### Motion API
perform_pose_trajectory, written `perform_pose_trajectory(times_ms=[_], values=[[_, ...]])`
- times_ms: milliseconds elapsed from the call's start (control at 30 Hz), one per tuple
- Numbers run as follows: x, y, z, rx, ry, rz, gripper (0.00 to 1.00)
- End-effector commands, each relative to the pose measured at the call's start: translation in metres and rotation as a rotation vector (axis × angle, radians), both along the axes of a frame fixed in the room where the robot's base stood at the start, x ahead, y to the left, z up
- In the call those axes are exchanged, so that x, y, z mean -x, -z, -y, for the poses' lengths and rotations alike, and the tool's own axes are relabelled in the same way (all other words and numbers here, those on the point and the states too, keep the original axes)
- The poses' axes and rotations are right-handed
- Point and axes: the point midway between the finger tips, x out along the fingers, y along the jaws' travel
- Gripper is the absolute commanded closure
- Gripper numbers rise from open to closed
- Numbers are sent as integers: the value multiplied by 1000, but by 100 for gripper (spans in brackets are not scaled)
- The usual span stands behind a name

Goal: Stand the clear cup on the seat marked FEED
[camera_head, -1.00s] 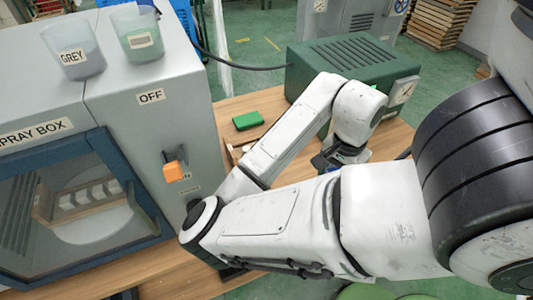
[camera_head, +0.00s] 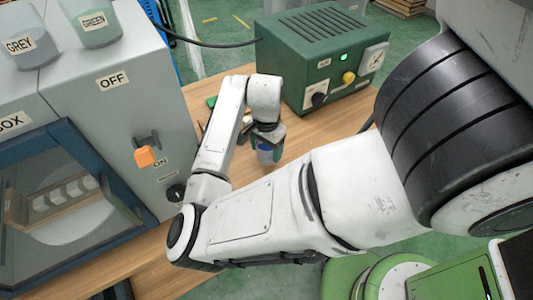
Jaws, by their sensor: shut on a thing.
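My gripper (camera_head: 267,142) hangs below the arm's wrist over the wooden table, between the spray box and the green machine. It is shut on a small bluish cup (camera_head: 265,155), which looks see-through; the jaws hide part of it and I cannot tell whether it touches the table. Two more translucent cups, labelled GREY (camera_head: 29,45) and GREEN (camera_head: 92,22), stand on top of the spray box. No seat marked FEED can be made out.
The spray box (camera_head: 120,85) fills the left, with an orange switch (camera_head: 145,157) on its side. A green machine (camera_head: 318,50) with a lit lamp, knobs and a gauge stands behind my gripper. Bare table (camera_head: 315,133) lies to the gripper's right.

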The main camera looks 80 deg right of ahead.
Motion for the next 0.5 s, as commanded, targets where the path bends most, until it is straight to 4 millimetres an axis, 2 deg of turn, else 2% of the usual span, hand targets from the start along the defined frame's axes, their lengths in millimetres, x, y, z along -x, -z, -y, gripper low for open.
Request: perform_pose_trajectory(times_ms=[200,500], values=[[0,28,-1,-2,-3,-1,64],[0,31,0,0,-1,-1,64]])
